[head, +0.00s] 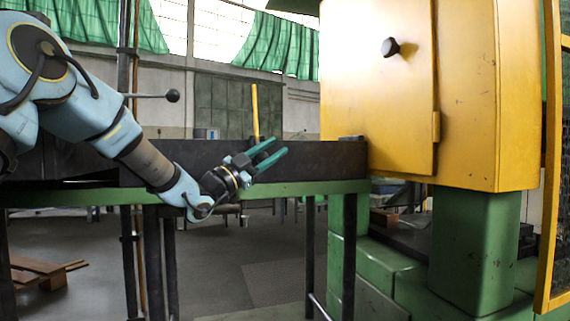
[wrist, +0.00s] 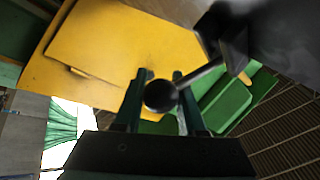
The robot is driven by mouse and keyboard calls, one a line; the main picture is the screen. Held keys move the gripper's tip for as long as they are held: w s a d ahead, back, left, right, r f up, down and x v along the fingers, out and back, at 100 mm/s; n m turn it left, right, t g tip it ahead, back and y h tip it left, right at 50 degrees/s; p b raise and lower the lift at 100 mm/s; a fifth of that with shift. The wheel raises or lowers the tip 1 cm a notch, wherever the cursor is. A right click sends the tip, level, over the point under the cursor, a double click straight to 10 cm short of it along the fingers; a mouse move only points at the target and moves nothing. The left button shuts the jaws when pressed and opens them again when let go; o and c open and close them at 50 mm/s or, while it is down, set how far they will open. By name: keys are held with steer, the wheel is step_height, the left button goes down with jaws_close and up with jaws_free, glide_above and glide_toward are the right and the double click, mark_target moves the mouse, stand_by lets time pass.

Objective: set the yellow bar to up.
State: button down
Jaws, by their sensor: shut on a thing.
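The yellow bar (head: 255,111) stands nearly upright at the dark trough, above its top edge in the head view. My gripper (head: 273,152) is in front of the trough's side, just below the bar in the picture. In the wrist view, my gripper (wrist: 159,77) has its two green fingers on either side of a black ball knob (wrist: 160,95) and is shut on it. A dark rod (wrist: 204,75) runs from the knob up right to a dark mount. I cannot make out the knob in the head view near the fingers.
The dark trough (head: 310,156) on a green frame runs behind my arm. A yellow cabinet (head: 375,110) with a black knob (head: 390,47) stands to the right. Another ball-ended lever (head: 172,95) sticks out at the left. Open floor (head: 235,270) lies below.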

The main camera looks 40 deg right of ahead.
steer(key=shift+w+d+f+m+g+b, duration=0.1)
steer(key=shift+d+f+m+g+b, duration=0.05)
steer(key=shift+f+m+g+b, duration=0.55)
steer(key=shift+w+d+f+m+g+b, duration=0.1)
steer(key=shift+f+m+g+b, duration=0.25)
steer(key=shift+b, duration=0.55)
steer(key=shift+f, duration=0.1)
steer(key=c, duration=0.5)
jaws_free()
steer(key=shift+w, duration=0.2)
step_height(320, 180, up, 10)
steer(key=p, duration=0.2)
steer(key=shift+s+r, duration=0.25)
